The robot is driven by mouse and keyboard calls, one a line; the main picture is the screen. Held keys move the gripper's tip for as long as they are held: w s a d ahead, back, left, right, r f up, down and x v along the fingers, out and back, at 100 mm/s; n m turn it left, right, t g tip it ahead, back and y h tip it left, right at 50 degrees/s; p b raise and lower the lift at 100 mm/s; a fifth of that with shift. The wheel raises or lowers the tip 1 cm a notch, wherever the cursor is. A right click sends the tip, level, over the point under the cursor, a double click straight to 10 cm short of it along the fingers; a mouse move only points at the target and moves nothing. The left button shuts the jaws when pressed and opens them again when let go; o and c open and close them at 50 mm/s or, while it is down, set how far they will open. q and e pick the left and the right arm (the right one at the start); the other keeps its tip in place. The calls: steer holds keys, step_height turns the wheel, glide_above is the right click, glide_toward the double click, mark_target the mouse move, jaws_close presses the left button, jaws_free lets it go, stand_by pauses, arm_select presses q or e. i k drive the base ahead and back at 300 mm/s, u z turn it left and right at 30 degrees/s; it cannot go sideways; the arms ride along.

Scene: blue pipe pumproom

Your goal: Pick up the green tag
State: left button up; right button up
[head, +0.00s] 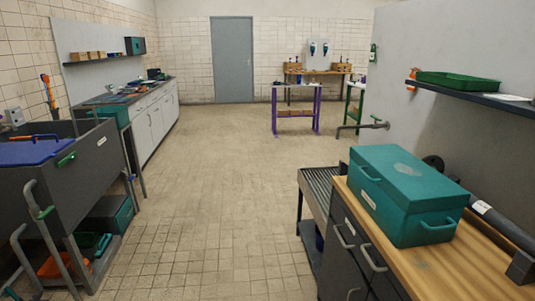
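I cannot say for sure which thing is the green tag. A small green piece (67,160) sits on the front rim of the grey sink-like cart at the left. A small green and white item (373,53) is on the edge of the pale partition wall at the right, too small to make out. Neither of my grippers is in view.
A teal toolbox (405,195) stands on the wooden-topped workbench (440,268) at right front. A shelf above holds a green tray (458,82). The grey cart (85,175) with a blue lid stands at left. The tiled floor (215,190) between is clear to a grey door (231,60).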

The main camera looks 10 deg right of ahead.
mark_target(373, 52)
steer(key=i, duration=7.45)
steer(key=z, duration=5.05)
steer(key=i, duration=1.65)
